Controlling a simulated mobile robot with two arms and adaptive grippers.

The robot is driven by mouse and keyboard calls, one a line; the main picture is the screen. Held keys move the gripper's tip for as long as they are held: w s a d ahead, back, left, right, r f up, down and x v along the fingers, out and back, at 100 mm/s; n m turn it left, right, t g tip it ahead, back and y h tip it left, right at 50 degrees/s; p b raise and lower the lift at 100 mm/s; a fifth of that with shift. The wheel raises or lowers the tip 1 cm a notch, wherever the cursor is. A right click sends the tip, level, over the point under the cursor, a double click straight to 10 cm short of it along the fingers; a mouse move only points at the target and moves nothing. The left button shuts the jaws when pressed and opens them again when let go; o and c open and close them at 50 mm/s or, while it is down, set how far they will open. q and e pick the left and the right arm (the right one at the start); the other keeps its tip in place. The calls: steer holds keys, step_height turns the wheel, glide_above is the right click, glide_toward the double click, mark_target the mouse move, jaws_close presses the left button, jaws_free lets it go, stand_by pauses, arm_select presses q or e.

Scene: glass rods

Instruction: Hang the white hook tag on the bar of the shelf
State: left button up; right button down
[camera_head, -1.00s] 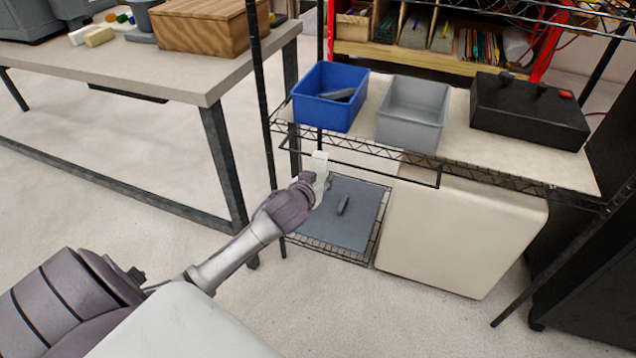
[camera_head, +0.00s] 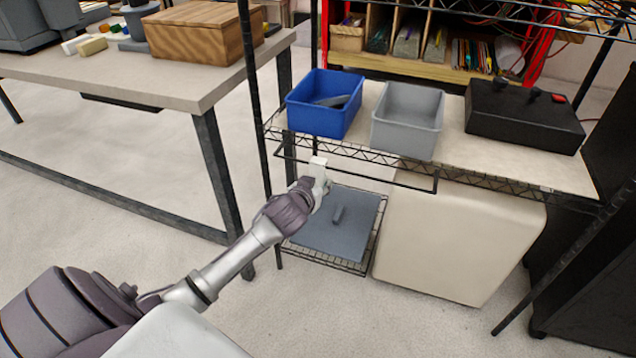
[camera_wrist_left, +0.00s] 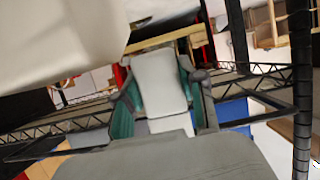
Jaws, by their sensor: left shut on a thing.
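The white hook tag (camera_head: 318,166) is upright in my left gripper (camera_head: 320,186), at the front of the wire shelf. The left wrist view shows the tag (camera_wrist_left: 160,84) as a pale block between the two fingers, and the left gripper (camera_wrist_left: 163,108) is shut on it. The bar (camera_head: 410,186) is a thin black rod along the shelf's front edge. In the head view the tag overlaps the line of the bar near its left part. I cannot tell whether they touch. The tag's hook is not clear. My right gripper is not in view.
A blue bin (camera_head: 318,118), a grey bin (camera_head: 407,122) and a black box (camera_head: 525,112) stand on the shelf (camera_head: 455,165). A black post (camera_head: 257,130) stands left of the gripper. A table (camera_head: 150,90) is farther left.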

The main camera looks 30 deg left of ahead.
arm_select(q)
steer(key=o, duration=1.1)
